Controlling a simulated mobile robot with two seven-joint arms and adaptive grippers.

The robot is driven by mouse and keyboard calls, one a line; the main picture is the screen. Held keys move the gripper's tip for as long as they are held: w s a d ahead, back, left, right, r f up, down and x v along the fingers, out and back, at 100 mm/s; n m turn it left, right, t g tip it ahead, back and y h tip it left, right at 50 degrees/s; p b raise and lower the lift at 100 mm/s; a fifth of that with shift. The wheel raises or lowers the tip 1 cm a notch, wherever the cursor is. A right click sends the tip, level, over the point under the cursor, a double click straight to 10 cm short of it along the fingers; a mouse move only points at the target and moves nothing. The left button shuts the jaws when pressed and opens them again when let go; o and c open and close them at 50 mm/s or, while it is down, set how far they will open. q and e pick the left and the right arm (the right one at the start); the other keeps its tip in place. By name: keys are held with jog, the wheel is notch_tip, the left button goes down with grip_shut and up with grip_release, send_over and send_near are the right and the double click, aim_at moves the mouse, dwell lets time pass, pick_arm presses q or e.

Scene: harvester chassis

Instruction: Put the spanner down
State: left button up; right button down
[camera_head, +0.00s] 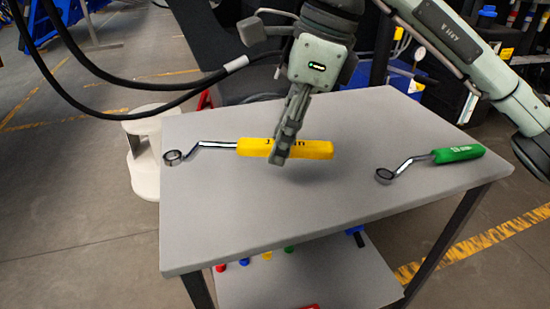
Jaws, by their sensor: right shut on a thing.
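A spanner with a yellow handle (312,149) and a bent metal shaft ending in a ring (174,157) lies level over the left part of the grey table. My right gripper (281,150) reaches down from above and is shut on the yellow handle near its middle. The fingers hide a part of the handle and its lettering. I cannot tell whether the spanner touches the table top. A second spanner with a green handle (458,154) lies on the right part of the table. My left gripper is not in view.
The grey table (300,225) is bare along its front and middle. A lower shelf (330,275) holds several small coloured items. A white stool (146,165) stands at the table's left. Black cables hang at the upper left.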

jog(key=shift+w+a+f, duration=0.4)
jog(key=shift+w, duration=0.1)
notch_tip(320, 180, down, 4)
jog(key=shift+r, duration=0.1)
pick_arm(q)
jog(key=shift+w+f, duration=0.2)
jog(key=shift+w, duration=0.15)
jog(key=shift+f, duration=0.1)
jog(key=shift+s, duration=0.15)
pick_arm(e)
jog(key=shift+f, duration=0.2)
jog(key=c, duration=1.6)
grip_release()
jog(key=shift+o, duration=1.2)
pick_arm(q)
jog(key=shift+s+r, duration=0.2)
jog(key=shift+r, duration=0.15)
pick_arm(e)
jog(key=shift+o, duration=0.2)
